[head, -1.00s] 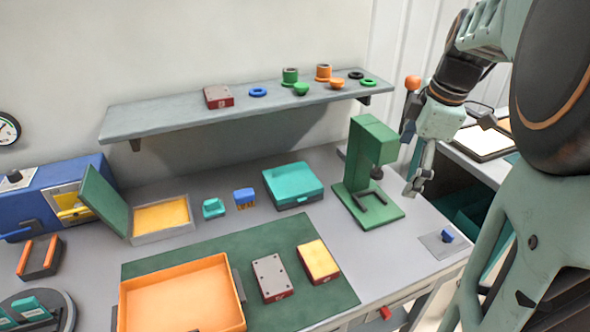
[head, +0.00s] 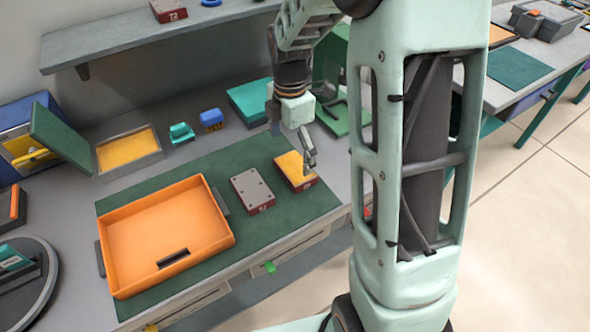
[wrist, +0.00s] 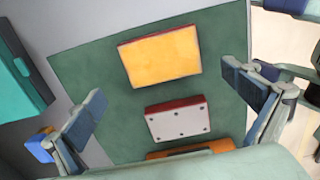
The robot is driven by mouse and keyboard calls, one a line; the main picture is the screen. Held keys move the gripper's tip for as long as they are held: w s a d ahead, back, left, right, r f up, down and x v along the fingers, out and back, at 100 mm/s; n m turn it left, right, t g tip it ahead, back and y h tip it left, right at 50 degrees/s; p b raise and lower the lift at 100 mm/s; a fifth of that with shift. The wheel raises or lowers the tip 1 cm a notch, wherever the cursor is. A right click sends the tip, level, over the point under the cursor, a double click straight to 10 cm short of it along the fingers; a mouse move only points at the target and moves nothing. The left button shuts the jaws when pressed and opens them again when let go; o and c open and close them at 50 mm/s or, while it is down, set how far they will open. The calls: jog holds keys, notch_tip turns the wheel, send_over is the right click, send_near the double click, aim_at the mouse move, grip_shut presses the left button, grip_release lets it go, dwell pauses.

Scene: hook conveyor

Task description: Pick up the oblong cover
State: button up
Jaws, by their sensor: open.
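A grey oblong cover (head: 252,187) with dark screw dots lies on top of a red box on the green mat. In the wrist view this cover (wrist: 179,122) is low in the middle, between my spread fingers. A red box with a yellow top (head: 294,168) stands to its right, and the yellow top (wrist: 160,57) is large in the wrist view. My gripper (head: 292,146) is open and empty above the yellow-topped box, apart from the grey cover. It also shows in the wrist view (wrist: 165,100). One finger partly hides the yellow top in the head view.
An orange tray (head: 228,240) stands left of the boxes on the green mat (head: 312,205). A teal box (head: 246,100) and a green stand (head: 350,115) are behind. A grey shelf (head: 120,45) runs above the bench at the back.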

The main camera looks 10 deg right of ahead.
aim_at(295, 167)
jog(key=f, duration=0.2)
jog(key=d+f, duration=0.1)
jog(key=f, duration=0.2)
jog(key=shift+s+f, duration=0.1)
jog(key=c, duration=1.8)
